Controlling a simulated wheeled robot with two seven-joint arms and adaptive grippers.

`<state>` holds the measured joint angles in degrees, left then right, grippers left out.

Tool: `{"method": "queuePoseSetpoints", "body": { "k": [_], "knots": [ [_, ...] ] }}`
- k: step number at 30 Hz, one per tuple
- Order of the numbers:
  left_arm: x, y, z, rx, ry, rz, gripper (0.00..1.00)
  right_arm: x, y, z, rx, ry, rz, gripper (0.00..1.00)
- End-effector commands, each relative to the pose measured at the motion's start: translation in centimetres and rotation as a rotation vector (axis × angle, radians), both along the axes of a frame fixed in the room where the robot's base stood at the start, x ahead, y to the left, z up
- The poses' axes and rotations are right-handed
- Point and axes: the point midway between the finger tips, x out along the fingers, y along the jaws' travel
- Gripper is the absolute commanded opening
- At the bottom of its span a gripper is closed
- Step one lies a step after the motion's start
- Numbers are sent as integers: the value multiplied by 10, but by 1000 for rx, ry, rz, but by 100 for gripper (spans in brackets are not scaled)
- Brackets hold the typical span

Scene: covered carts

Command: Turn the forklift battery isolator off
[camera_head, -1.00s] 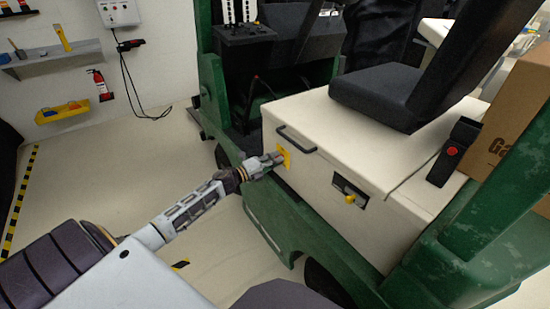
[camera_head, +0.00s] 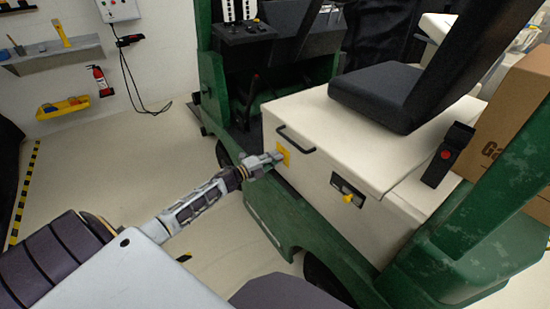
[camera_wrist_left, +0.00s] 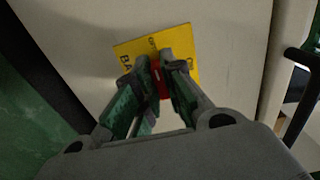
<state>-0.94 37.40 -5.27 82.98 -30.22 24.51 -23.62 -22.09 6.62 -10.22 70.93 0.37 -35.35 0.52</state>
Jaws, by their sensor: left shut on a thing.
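The battery isolator is a red handle (camera_wrist_left: 163,84) on a yellow label plate (camera_wrist_left: 182,47), which also shows in the head view (camera_head: 283,155). It sits on the side of the forklift's cream battery box (camera_head: 318,188). My left gripper (camera_wrist_left: 158,68) is at the plate, its two fingers shut on the red handle from either side. In the head view the left gripper (camera_head: 274,158) reaches the plate from the left and hides the handle. The fingers also cover part of the plate's lettering. My right gripper is not in view.
A black grab handle (camera_head: 296,139) is on the box above the plate. A recess with a yellow knob (camera_head: 347,197) is to the right. The green forklift frame (camera_head: 270,211) runs below. Open floor (camera_head: 120,180) lies left.

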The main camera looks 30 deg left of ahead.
Motion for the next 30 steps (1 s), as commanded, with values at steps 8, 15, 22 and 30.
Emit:
{"method": "queuePoseSetpoints", "body": {
  "k": [8, 15, 22, 30],
  "knots": [
    [0, 1, 0, -10, 4, 2, 0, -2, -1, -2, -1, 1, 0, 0],
    [0, 1, 0, -10, 4, 2, 16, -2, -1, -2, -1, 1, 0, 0],
    [0, 0, 0, -8, 3, 1, 32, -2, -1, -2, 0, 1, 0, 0],
    [0, 0, 0, -8, 3, 1, 32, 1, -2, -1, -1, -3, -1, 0]
  ]
}}
